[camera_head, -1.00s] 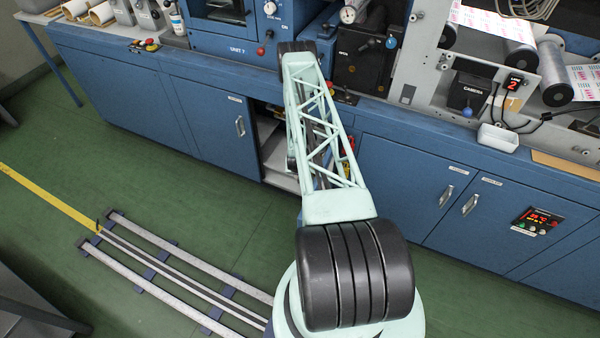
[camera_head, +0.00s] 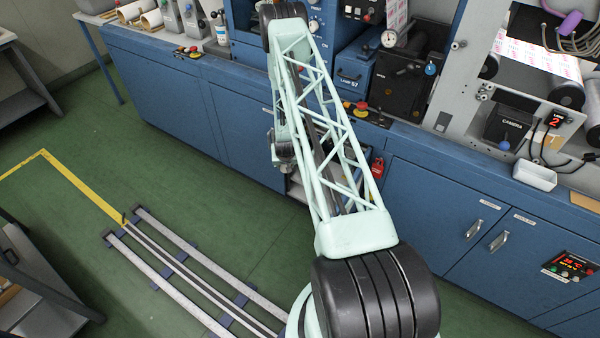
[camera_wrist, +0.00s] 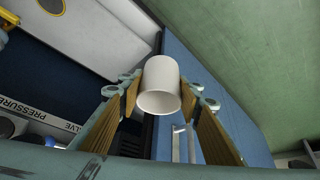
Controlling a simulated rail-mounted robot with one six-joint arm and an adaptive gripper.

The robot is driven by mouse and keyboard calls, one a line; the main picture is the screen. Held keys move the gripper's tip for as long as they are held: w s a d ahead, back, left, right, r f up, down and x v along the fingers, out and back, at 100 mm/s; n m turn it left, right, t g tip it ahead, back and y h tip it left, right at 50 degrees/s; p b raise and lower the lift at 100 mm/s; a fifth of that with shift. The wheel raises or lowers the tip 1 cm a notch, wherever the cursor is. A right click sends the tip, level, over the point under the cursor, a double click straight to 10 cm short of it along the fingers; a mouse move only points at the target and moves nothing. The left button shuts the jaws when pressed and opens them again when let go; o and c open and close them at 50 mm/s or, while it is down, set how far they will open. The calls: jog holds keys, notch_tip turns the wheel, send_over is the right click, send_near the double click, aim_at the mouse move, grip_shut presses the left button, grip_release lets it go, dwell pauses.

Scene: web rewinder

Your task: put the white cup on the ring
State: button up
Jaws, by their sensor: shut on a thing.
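The white cup (camera_wrist: 160,88) is in the wrist view, between the two fingers of my gripper (camera_wrist: 161,92). The gripper is shut on it, with a finger on each side. The cup's round rim faces the camera and it looks tilted in that view. In the head view the cup is not visible; my arm hides most of the gripper area. I cannot make out the ring in either view.
A blue cabinet (camera_head: 185,105) runs under the machine, with an open bay partly behind my arm. A small white tray (camera_head: 534,175) sits on its ledge. A red padlock-like tag (camera_head: 377,167) hangs near the arm.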

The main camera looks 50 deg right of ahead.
jog(key=w+a+r+n, duration=0.1)
jog(key=w+a+r, duration=0.3)
jog(key=a+r, duration=0.2)
jog(key=w+a+r+n+y, duration=0.1)
jog(key=w+a+r, duration=0.3)
jog(key=a+r, duration=0.2)
jog(key=shift+w+a+r+t, duration=0.3)
jog(key=shift+w+r, duration=0.05)
jog(key=w+a+r, duration=0.1)
jog(key=a+r, duration=0.2)
jog(key=a, duration=0.1)
jog(key=w+a+r+n, duration=0.1)
jog(key=a+r, duration=0.3)
jog(key=a, duration=0.1)
jog(key=w+a+r+n+y, duration=0.1)
jog(key=w+a+r, duration=0.1)
jog(key=a+r, duration=0.2)
jog(key=shift+a+r+t, duration=0.25)
jog(key=shift+a+t, duration=0.05)
jog(key=shift+a, duration=0.15)
jog(key=shift+c, duration=0.2)
jog(key=s+a+r+n+y, duration=0.1)
jog(key=s+a+r+n, duration=0.1)
jog(key=a+r, duration=0.8)
jog(key=s+a+r+n+y, duration=0.1)
jog(key=s+a+r+n, duration=0.2)
jog(key=a+r, duration=0.7)
jog(key=shift+s+a+r, duration=0.15)
jog(key=shift+s+a, duration=0.25)
jog(key=shift+a, duration=3.85)
